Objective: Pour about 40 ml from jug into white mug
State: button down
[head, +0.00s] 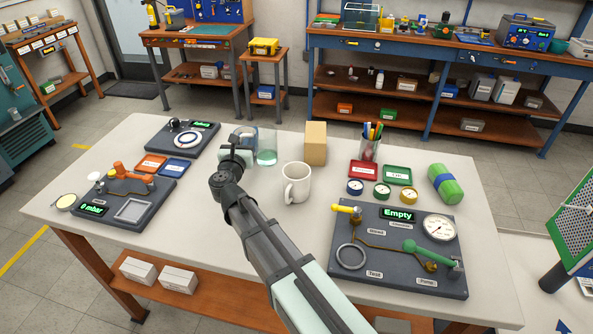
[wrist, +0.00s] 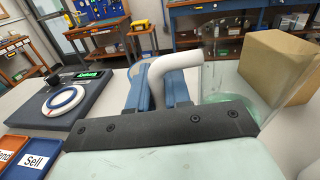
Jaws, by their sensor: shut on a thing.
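The clear glass jug (head: 266,152) is upright near the back middle of the table, with pale green liquid low in it. I cannot tell whether it touches the table. In the wrist view the jug (wrist: 222,62) fills the right of centre. Its pale handle (wrist: 165,66) runs between the blue fingers of my gripper (wrist: 156,92), which is shut on it. In the head view my arm partly hides my gripper (head: 238,148). The white mug (head: 298,184) stands upright on the table, to the right of and nearer than the jug, apart from it. Its inside cannot be made out.
A tan box (head: 316,142) stands right of the jug. A pen holder (head: 370,142) is farther right. The regulator panel (head: 400,280) reading "Empty" lies at front right. A dark ring device (head: 182,140) and red and blue trays (head: 174,167) lie left.

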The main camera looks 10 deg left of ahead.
jog(key=shift+s+d+f+m+h, duration=0.2)
jog(key=shift+s+f+m+h, duration=0.3)
jog(key=shift+s+h, duration=0.35)
jog(key=shift+s+d+f+m+h, duration=0.3)
jog(key=shift+s+f+h, duration=0.3)
jog(key=shift+s, duration=0.4)
jog(key=shift+s+d+f+m+h, duration=0.15)
jog(key=shift+s+f+m+h, duration=0.4)
jog(key=shift+s+h, duration=0.3)
jog(key=shift+d+r, duration=0.1)
jog(key=shift+r, duration=0.05)
jog(key=d+r+m+y, duration=0.1)
jog(key=d+r+m, duration=0.8)
jog(key=r+m, duration=0.4)
jog(key=shift+d+g+y, duration=0.3)
jog(key=shift+d+g, duration=0.05)
jog(key=shift+g, duration=0.05)
jog(key=shift+s+d+f+m, duration=0.1)
jog(key=shift+d+f+m, duration=0.1)
jog(key=shift+m, duration=0.35)
jog(key=shift+a, duration=0.1)
jog(key=shift+m, duration=0.6)
jog(key=shift+a, duration=0.1)
